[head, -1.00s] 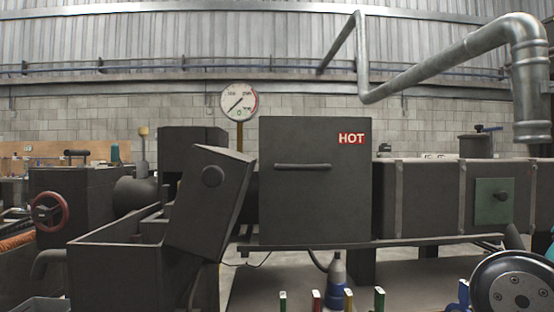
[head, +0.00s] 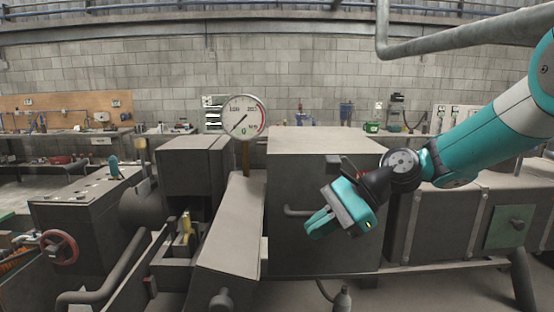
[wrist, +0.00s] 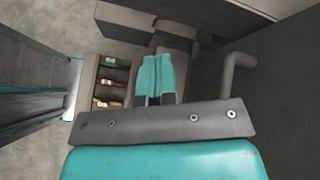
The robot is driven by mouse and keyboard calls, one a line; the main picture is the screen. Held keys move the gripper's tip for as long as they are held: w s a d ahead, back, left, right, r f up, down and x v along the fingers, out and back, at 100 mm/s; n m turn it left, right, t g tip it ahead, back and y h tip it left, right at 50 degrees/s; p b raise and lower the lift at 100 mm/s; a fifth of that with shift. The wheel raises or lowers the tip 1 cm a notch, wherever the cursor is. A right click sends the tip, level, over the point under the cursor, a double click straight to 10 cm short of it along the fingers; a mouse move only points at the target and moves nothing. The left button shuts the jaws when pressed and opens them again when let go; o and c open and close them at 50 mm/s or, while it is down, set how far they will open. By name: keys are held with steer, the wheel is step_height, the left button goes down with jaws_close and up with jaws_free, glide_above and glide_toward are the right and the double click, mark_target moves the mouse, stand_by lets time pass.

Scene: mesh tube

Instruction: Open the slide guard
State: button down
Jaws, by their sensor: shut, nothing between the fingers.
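A large dark box-shaped cover (head: 325,255) with a horizontal bar handle (head: 292,211) stands in the middle of the head view. I cannot tell for sure that it is the slide guard. A dark slanted panel with a round knob (head: 222,298) stands left of it. My gripper (head: 314,227) is in front of the cover, pointing down and left, and hides the right part of the handle. In the wrist view its teal fingers (wrist: 156,68) are together and empty. The bent handle (wrist: 232,76) shows right of the fingers, apart from them.
A red handwheel (head: 58,247) is on the left machine. A duct with a green plate (head: 508,227) runs right.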

mark_target(242, 210)
steer(key=w+d+r+m+y+p, duration=0.2)
steer(key=w+r+m+p, duration=0.2)
steer(key=r+m, duration=0.1)
steer(key=w+p+x, duration=0.1)
steer(key=p+x, duration=0.2)
steer(key=x, duration=0.7)
steer(key=shift+f, duration=0.35)
steer(key=shift+s, duration=0.1)
steer(key=a+r+p, duration=0.1)
steer(key=p, duration=0.1)
steer(key=a+r+p, duration=0.1)
steer(key=r+p, duration=0.1)
steer(key=shift+a+r+p, duration=0.2)
steer(key=shift+a+p, duration=0.1)
steer(key=shift+a, duration=0.25)
steer(key=shift+f, duration=0.1)
